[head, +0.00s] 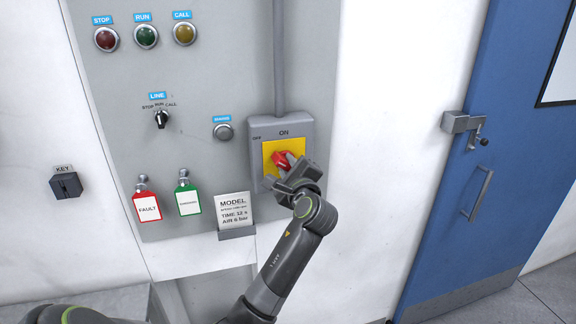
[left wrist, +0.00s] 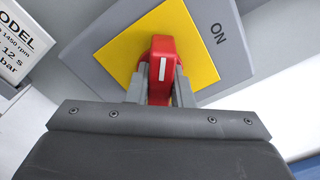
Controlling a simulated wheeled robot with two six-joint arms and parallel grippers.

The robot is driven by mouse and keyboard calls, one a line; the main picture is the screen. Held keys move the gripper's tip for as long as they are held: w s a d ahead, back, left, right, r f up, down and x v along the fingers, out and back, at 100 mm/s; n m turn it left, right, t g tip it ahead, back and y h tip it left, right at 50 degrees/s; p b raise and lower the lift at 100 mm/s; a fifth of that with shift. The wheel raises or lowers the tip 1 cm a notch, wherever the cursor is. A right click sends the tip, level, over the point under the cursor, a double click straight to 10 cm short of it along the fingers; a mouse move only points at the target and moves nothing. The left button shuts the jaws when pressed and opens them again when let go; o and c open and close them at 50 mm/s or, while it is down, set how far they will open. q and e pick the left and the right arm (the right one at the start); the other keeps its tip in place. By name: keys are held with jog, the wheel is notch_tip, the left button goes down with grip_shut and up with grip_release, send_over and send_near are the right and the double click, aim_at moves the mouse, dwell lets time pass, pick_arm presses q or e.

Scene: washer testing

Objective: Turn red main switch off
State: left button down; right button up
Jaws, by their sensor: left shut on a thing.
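The red main switch handle (head: 280,158) sits on a yellow square plate (head: 268,148) on a grey switch box (head: 309,130). The box reads ON at its top, with a small label, probably OFF, at its upper left. My left gripper (head: 289,168) is shut on the red handle. In the left wrist view, its fingers (left wrist: 161,92) press both sides of the handle (left wrist: 161,60), whose white mark shows. The handle slants to the upper left of the box, turned away from the ON word (left wrist: 216,35). My right gripper is not in view.
The grey panel also holds lamps (head: 145,36), a LINE selector (head: 161,119), a button (head: 223,131), a red FAULT tag (head: 146,207), a green tag (head: 187,200) and a MODEL card (head: 233,210) close beside my gripper. A blue door (head: 478,150) is at right.

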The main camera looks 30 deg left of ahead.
pick_arm(q)
jog(key=n+b, duration=0.1)
jog(key=n, duration=0.3)
jog(key=shift+n+b, duration=0.45)
jog(key=shift+n, duration=1.25)
jog(key=c, duration=1.3)
grip_release()
jog(key=shift+f, duration=0.15)
